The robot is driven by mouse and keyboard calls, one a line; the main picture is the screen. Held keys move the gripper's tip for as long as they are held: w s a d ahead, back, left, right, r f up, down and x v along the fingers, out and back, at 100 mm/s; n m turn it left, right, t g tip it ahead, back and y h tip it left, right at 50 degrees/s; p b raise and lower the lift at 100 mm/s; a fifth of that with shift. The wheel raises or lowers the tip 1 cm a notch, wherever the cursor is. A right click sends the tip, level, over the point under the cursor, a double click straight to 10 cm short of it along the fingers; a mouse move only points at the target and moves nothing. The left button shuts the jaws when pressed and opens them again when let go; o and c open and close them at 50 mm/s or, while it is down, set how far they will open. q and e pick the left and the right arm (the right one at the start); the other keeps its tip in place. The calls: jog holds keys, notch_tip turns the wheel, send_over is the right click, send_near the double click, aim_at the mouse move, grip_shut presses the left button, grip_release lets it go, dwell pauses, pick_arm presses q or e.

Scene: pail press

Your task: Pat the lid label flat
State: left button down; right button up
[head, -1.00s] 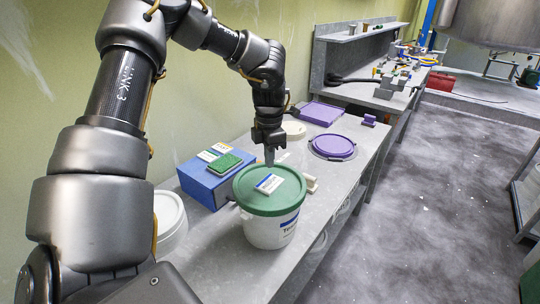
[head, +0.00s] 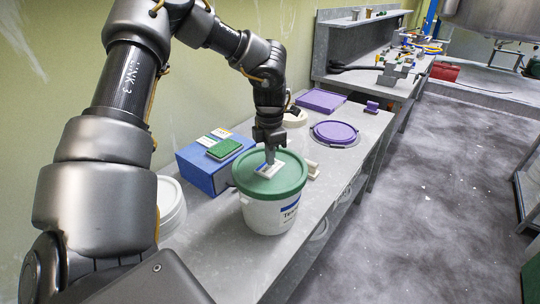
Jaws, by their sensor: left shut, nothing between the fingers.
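A white pail (head: 270,212) with a green lid (head: 262,188) stands upright on the grey bench. A white label with a blue band (head: 269,173) lies on the lid. My left gripper (head: 270,161) points down, shut and empty, with its fingertips at the label's far part. It looks to be touching the label or just above it; I cannot tell which. The fingers hide part of the label. My right gripper is not in view.
A blue box (head: 205,173) bearing a green pad (head: 224,149) stands left of the pail. A white tub (head: 170,207) is nearer. Purple lids (head: 334,133) and a small white block (head: 312,170) lie on the grey bench (head: 225,248). The floor to the right is open.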

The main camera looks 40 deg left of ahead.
pick_arm(q)
jog(key=shift+f+b, duration=0.6)
jog(key=shift+f, duration=0.1)
jog(key=shift+r, duration=0.1)
jog(key=shift+r+p, duration=1.65)
jog(key=shift+r, duration=1.4)
jog(key=shift+f, duration=0.1)
